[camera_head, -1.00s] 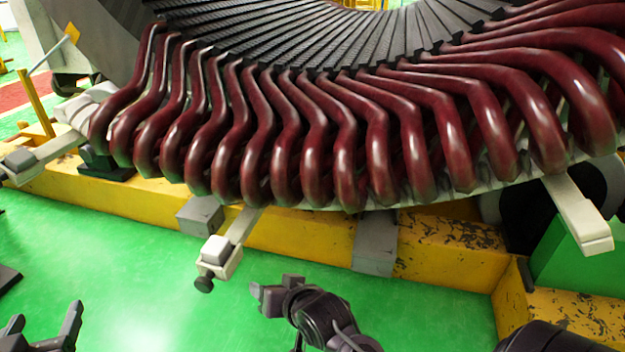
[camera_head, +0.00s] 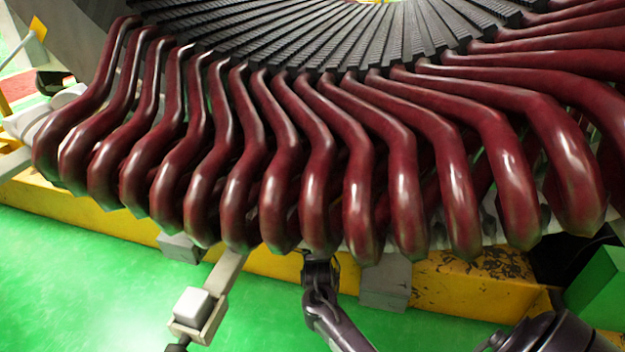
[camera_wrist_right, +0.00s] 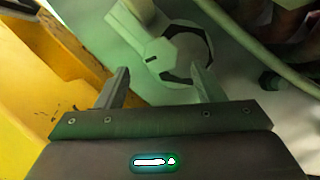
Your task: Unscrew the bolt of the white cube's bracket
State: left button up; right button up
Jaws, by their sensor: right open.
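The white cube (camera_head: 192,304) sits on a pale bracket (camera_head: 212,318) that sticks out from under the red coils. A dark knob (camera_head: 177,347) at the bracket's outer end is cut off by the bottom edge. My right gripper (camera_head: 319,262) is right of the cube, just below the coil ends, its tips partly hidden by them. In the right wrist view the gripper (camera_wrist_right: 160,82) is open with nothing between its fingers. A round pale bolt-like part (camera_wrist_right: 180,54) with dark markings lies beyond the fingertips, apparently not gripped. My left gripper is out of view.
Red coils (camera_head: 360,190) hang over the work area. A yellow base beam (camera_head: 455,282) with a grey block (camera_head: 386,282) runs below them. Another grey block (camera_head: 180,246) is near the bracket. The green floor (camera_head: 80,290) is clear at the lower left.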

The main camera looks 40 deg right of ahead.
jog(key=b+x, duration=0.3)
jog(key=x, duration=0.3)
jog(key=shift+w+d+r, duration=0.1)
jog(key=shift+w+r, duration=0.05)
jog(key=shift+w, duration=0.05)
